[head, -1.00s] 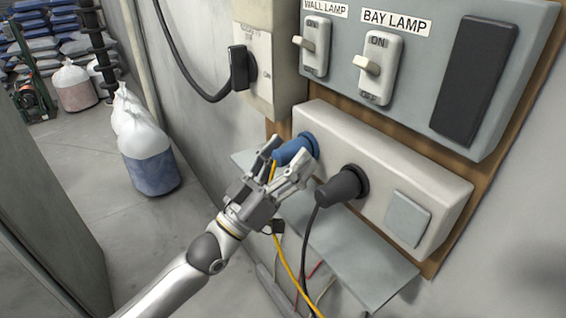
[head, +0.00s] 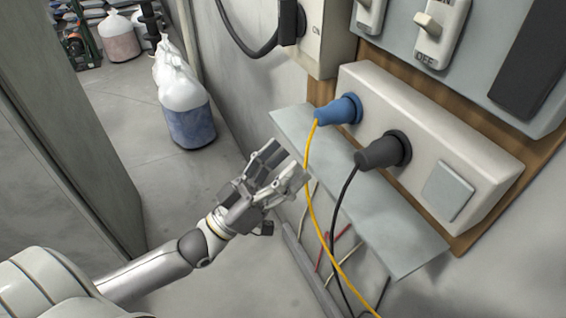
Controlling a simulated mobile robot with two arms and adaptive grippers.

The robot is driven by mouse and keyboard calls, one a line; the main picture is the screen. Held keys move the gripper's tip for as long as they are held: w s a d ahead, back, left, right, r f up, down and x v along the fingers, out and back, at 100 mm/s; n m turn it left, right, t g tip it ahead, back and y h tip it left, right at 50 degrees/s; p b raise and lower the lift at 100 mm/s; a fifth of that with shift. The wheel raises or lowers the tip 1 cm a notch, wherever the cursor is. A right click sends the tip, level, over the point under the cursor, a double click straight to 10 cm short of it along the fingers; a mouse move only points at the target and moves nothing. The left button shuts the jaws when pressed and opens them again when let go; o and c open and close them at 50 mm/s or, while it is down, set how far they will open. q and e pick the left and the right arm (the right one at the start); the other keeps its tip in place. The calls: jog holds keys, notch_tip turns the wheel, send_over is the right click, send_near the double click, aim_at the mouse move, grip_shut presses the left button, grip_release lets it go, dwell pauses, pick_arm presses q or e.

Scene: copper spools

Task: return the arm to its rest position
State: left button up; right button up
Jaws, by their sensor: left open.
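My left gripper (head: 283,167) is open and empty. It hangs in the air left of the small grey shelf (head: 408,262), below and left of the blue plug, and apart from it. My left arm (head: 160,272) comes in from the lower left. The blue plug (head: 336,110) with a yellow cord sits in the left socket of the cream outlet box (head: 425,130). A black plug (head: 380,152) with a black cord sits in the socket to its right. My right gripper is not in view.
A grey switch panel (head: 478,62) is above the outlet box. A black plug (head: 290,22) is in a box at the top. Cords hang below the shelf. White bags (head: 188,100) stand on the floor behind. A grey panel (head: 75,150) is at the left.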

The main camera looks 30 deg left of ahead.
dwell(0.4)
pick_arm(q)
jog(key=w+a+f+n+g+y, duration=0.1)
jog(key=w+a+f+y, duration=0.1)
jog(key=f, duration=0.6)
jog(key=w+a+f+g+y, duration=0.1)
jog(key=w+a+f+y, duration=0.15)
jog(key=f, duration=0.45)
jog(key=w+a+f+n+g+y, duration=0.1)
jog(key=f+y, duration=0.2)
jog(key=f, duration=0.5)
jog(key=s+a+f+g+y, duration=0.1)
jog(key=s+a+f+g, duration=0.1)
jog(key=f, duration=0.7)
jog(key=s+a+f+g+y, duration=0.2)
jog(key=f, duration=0.7)
jog(key=s+f+g+y, duration=0.2)
jog(key=s+f+g, duration=0.5)
jog(key=s+f, duration=1.15)
jog(key=s+d+f+g, duration=0.2)
jog(key=s+f, duration=0.3)
jog(key=s, duration=0.4)
jog(key=s+d+f+g, duration=0.3)
jog(key=s+f, duration=0.3)
jog(key=s, duration=0.3)
jog(key=shift+s+d+m+g, duration=0.15)
jog(key=shift+m+g, duration=0.25)
jog(key=shift+g, duration=0.1)
